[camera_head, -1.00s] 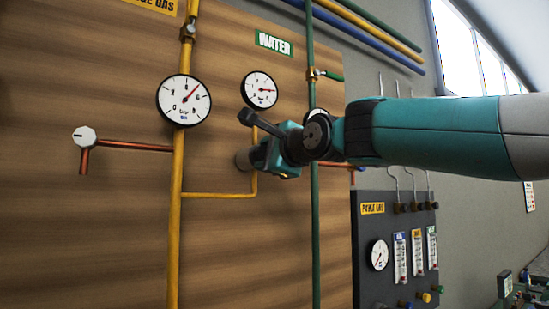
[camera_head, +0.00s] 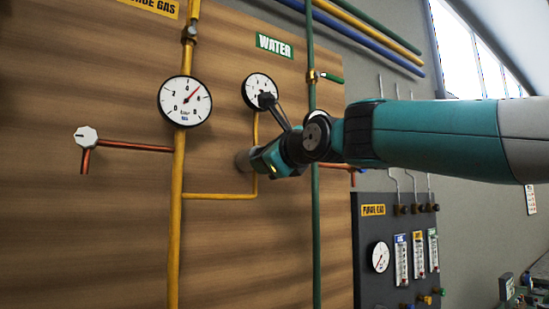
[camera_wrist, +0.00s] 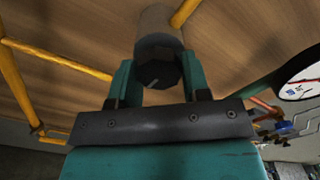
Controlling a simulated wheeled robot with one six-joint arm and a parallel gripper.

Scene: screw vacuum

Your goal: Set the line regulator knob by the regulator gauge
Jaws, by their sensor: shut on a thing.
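The line regulator (camera_head: 242,160) is a grey cylinder at the wooden panel, beside the yellow branch pipe. Its dark knob (camera_wrist: 158,73) shows between my fingers in the wrist view. My gripper (camera_head: 254,162) is shut on the knob, one teal finger on each side. In the head view my fingers hide most of the knob. The regulator gauge (camera_head: 254,82) is the white dial above it, on top of the yellow branch pipe. A dark part of my wrist covers its lower right, so its needle cannot be read.
A larger gauge (camera_head: 185,101) sits on the main yellow pipe (camera_head: 176,235) to the left. A white octagonal knob (camera_head: 86,136) ends a copper pipe at far left. A green pipe (camera_head: 315,240) runs behind my arm. A dark purge gas panel (camera_head: 370,270) is at lower right.

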